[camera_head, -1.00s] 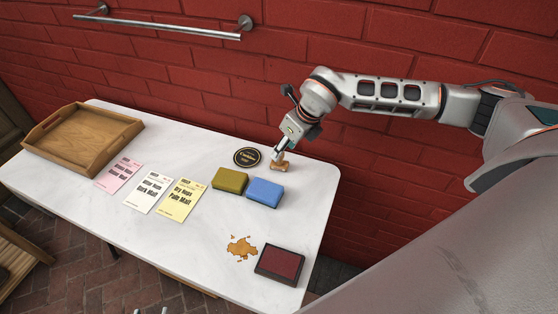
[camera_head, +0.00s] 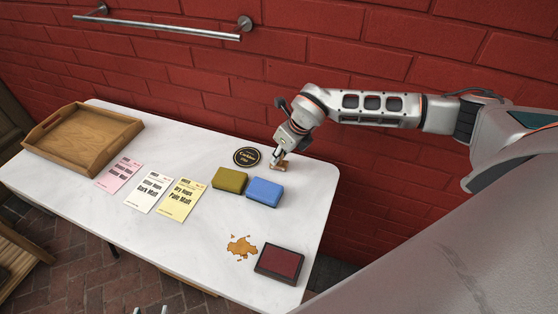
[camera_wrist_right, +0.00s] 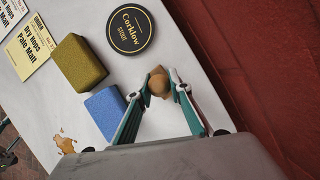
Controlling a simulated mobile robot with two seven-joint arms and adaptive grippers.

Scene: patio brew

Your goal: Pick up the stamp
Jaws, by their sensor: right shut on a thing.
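The stamp (camera_head: 281,168) stands near the table's far right corner, a small wooden piece with a rounded knob. In the right wrist view the stamp's knob (camera_wrist_right: 158,85) lies between the fingertips. My right gripper (camera_head: 276,158) reaches down over it from the wall side, and its fingers (camera_wrist_right: 160,84) are closed against both sides of the knob. The stamp's base is partly hidden by the fingers.
Beside the stamp are a round black Corklow coaster (camera_head: 246,156), an olive sponge (camera_head: 230,180) and a blue sponge (camera_head: 264,191). A dark red ink pad (camera_head: 280,263) and brown stain (camera_head: 242,247) lie nearer. Seed-style cards (camera_head: 181,200) and a wooden tray (camera_head: 132,133) are left.

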